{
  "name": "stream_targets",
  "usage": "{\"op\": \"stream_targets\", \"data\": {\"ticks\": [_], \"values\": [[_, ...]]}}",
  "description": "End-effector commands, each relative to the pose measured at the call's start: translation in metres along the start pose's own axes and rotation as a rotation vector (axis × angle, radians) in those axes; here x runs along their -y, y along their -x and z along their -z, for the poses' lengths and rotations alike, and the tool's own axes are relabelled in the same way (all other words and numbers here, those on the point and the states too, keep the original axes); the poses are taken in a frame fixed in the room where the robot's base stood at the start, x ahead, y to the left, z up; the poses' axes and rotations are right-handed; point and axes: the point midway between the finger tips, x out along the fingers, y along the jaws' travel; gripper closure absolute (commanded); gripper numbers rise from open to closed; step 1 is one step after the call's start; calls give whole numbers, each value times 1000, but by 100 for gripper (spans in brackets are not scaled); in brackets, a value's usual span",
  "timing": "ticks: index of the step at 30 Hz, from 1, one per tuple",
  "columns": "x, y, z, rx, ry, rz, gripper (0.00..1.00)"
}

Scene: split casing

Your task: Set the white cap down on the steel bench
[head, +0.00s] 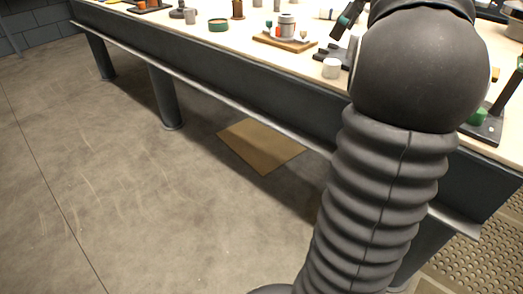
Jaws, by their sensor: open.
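A small white round piece (332,68), which looks like the white cap, stands on the pale top near the front edge of the long bench (285,74), just left of my arm. The bench has a dark metal frame and legs. I cannot tell whether the piece touches the dark fixture behind it. My gripper is not recognisable in the head view; my large dark arm covers the right part of the bench and hides what lies behind it.
A wooden board (270,41) with a jar and small items stands left of the white piece. A green round dish (218,25) and a grey cup (190,16) are farther left. A dark fixture with a green part (478,116) is right of my arm. Brown cardboard (262,145) lies on the floor.

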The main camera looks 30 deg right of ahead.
Motion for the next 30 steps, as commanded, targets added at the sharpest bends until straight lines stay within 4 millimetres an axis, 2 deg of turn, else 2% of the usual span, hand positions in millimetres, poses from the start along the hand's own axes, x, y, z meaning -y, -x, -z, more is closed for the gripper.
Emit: {"op": "stream_targets", "data": {"ticks": [1,3,6,11,15,17,21,27,30], "values": [[-21,-4,-11,-6,104,5,29],[-50,-14,-23,-18,281,13,29],[-95,-30,-33,-39,559,28,29],[-168,-58,-34,-74,1013,49,29],[-227,-86,-20,-106,1421,65,29],[-250,-100,-10,-120,1596,71,29],[-297,-135,19,-149,1999,85,29],[-339,-174,57,-185,2428,110,29],[-349,-185,67,-196,2541,120,29]]}}
